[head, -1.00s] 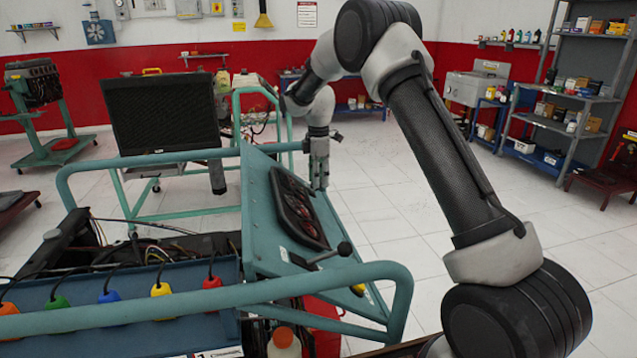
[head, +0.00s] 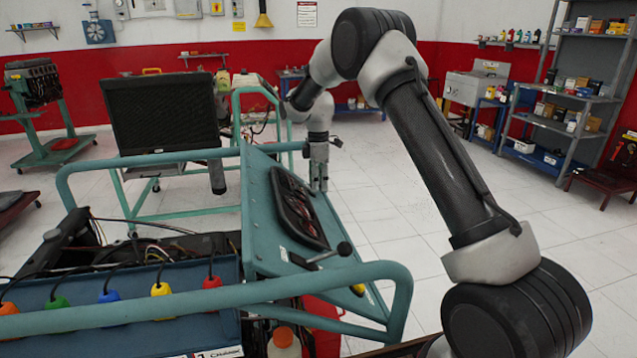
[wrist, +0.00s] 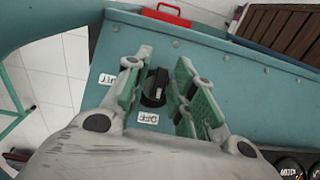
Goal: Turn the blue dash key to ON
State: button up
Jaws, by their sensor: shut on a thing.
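The key is a black knob (wrist: 154,86) on the blue-green dash panel (wrist: 230,65) in the wrist view. A small white label (wrist: 148,118) below it seems to read OFF upside down; another white label (wrist: 106,79) to its left is too small to read surely. My gripper (wrist: 158,88) has its green-padded fingers on both sides of the knob and is shut on it. In the head view my gripper (head: 318,180) is at the far right edge of the blue-green dash panel (head: 262,215); the key is hidden there.
A black gauge cluster (head: 298,207) and a black-knobbed lever (head: 330,254) are on the panel near my arm. Green tube rails (head: 385,272) frame the trainer. A red handle (wrist: 175,15) lies beyond the panel edge. The floor right of the trainer is clear.

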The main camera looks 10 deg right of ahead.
jog(key=m+g, duration=0.2)
jog(key=m, duration=0.1)
jog(key=shift+g+y, duration=0.3)
jog(key=shift+g, duration=0.1)
jog(key=shift+m+g, duration=0.6)
jog(key=shift+m, duration=0.4)
jog(key=shift+y, duration=0.3)
jog(key=o, duration=0.7)
jog(key=shift+v, duration=3.75)
